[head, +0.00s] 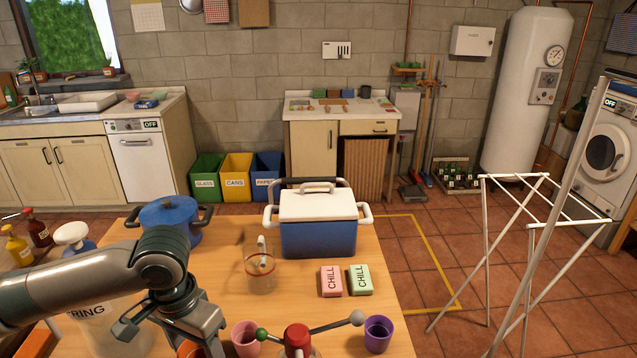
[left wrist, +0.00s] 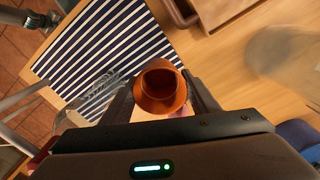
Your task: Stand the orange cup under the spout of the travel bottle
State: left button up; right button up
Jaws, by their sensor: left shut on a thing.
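My left gripper (left wrist: 161,96) is shut on the orange cup (left wrist: 160,84), one finger on each side of it. In the head view the left gripper (head: 196,340) reaches down at the table's front edge, and only a sliver of the orange cup (head: 188,349) shows.
A pink cup (head: 245,338) and a purple cup (head: 378,334) flank the fixture. A large translucent jug (head: 105,335) stands left. A striped mat (left wrist: 125,40) lies near the orange cup. A cooler (head: 318,235), clear beaker (head: 259,270) and chill packs (head: 332,281) stand behind.

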pick_arm(q)
jog(key=shift+s+d+r+n+b, duration=0.2)
jog(key=shift+s+n, duration=0.1)
jog(key=shift+n, duration=0.8)
jog(key=shift+s+d+r+n+b, duration=0.1)
jog(key=shift+s+d+n+b, duration=0.15)
jog(key=shift+n, duration=0.85)
pick_arm(e)
jog(key=shift+f, duration=0.45)
pick_arm(q)
jog(key=shift+a, duration=0.1)
